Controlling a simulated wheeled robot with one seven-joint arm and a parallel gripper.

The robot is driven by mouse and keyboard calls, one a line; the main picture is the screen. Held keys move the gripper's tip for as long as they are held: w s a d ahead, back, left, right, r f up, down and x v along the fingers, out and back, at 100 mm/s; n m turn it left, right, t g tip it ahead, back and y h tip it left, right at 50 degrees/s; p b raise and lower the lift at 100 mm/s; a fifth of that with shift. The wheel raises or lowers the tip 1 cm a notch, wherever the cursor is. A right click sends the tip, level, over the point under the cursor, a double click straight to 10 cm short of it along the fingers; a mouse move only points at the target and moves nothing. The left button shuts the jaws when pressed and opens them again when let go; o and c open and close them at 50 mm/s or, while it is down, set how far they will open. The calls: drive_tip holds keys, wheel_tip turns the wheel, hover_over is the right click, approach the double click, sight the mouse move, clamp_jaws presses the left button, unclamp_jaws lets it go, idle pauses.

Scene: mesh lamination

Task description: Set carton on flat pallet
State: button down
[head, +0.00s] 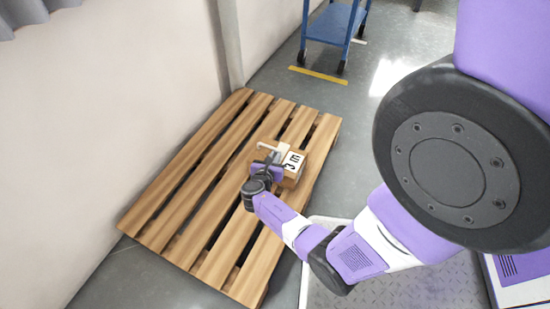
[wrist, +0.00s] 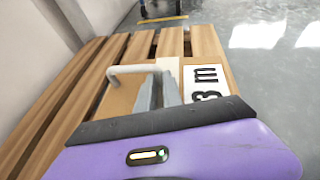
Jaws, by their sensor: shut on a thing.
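The carton (head: 293,168) is a small brown box with a white label bearing black print. In the head view it is over the right-hand part of the wooden flat pallet (head: 180,205), partly hidden by my gripper (head: 271,156). A pale handle-like bar (wrist: 133,70) shows at the carton in the wrist view. My gripper is shut on the carton, its grey fingers (wrist: 158,92) at the carton's near side. The label (wrist: 207,82) faces up in the wrist view. I cannot tell whether the carton's underside touches the slats.
A pale wall (head: 100,110) runs along the pallet's left side. A blue wheeled cart (head: 333,25) stands beyond it, near a yellow floor line (head: 318,75). A grey metal plate (head: 400,292) lies at lower right. The pallet's left slats are bare.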

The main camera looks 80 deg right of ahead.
drive_tip(key=c, duration=1.9)
unclamp_jaws()
drive_tip(key=shift+f, duration=0.1)
drive_tip(key=o, duration=0.4)
